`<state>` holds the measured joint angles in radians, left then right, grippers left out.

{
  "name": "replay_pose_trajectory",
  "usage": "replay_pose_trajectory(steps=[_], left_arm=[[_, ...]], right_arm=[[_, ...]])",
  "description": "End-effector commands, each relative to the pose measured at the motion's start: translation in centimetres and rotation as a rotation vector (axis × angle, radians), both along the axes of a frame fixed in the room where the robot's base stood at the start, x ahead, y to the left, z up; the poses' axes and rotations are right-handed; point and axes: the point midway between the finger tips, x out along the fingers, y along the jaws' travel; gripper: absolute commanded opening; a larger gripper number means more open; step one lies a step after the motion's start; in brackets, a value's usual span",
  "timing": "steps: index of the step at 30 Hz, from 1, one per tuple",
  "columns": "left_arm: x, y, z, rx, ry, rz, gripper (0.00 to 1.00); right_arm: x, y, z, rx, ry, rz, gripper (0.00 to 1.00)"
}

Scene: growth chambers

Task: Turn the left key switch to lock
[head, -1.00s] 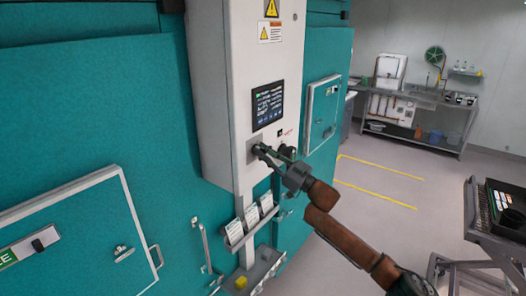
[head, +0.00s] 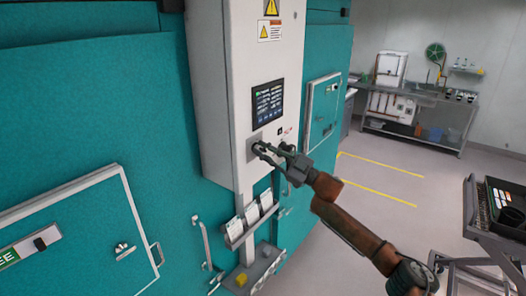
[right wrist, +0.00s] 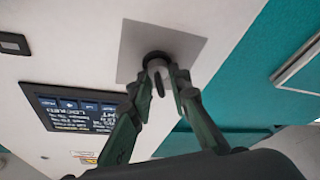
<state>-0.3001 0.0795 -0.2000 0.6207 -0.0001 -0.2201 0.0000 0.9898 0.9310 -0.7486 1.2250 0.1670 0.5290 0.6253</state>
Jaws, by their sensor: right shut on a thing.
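The left key switch (head: 253,146) sits on a square grey plate on the white control column (head: 219,95), below a dark touchscreen (head: 268,104). My right gripper (head: 263,151) is at this plate, its fingers reaching in from the right. My left gripper is not in view.
Teal chamber doors flank the column. Card holders (head: 251,219) and a grey ledge (head: 256,272) sit below the switch. A cart (head: 480,233) stands at the right, and a workbench (head: 418,112) is at the back. The floor between has yellow lines and is clear.

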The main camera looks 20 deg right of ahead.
Motion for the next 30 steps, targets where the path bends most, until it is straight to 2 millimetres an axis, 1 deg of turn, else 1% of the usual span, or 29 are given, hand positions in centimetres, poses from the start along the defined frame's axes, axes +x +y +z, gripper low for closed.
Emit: replay_pose_trajectory(steps=[4,5,7,14,17,22,30], left_arm=[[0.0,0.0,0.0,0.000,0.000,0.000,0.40],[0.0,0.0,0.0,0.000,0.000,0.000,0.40],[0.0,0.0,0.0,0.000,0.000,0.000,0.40],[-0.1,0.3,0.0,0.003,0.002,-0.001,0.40],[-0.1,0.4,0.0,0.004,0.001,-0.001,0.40],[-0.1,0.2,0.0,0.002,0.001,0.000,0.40],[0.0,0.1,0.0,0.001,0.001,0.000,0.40]], right_arm=[[0.0,0.0,0.0,-0.001,-0.001,0.000,0.00],[0.0,0.0,0.0,-0.001,-0.001,0.000,0.18],[0.0,0.0,0.0,0.000,0.000,0.000,0.22],[0.0,0.0,0.0,0.001,0.001,0.000,0.22],[-0.2,-0.3,-0.2,0.001,0.001,-0.001,0.22],[-1.7,-2.1,-1.0,-0.001,0.003,-0.001,0.22],[-5.1,-6.2,-2.9,-0.001,0.003,-0.001,0.22]])
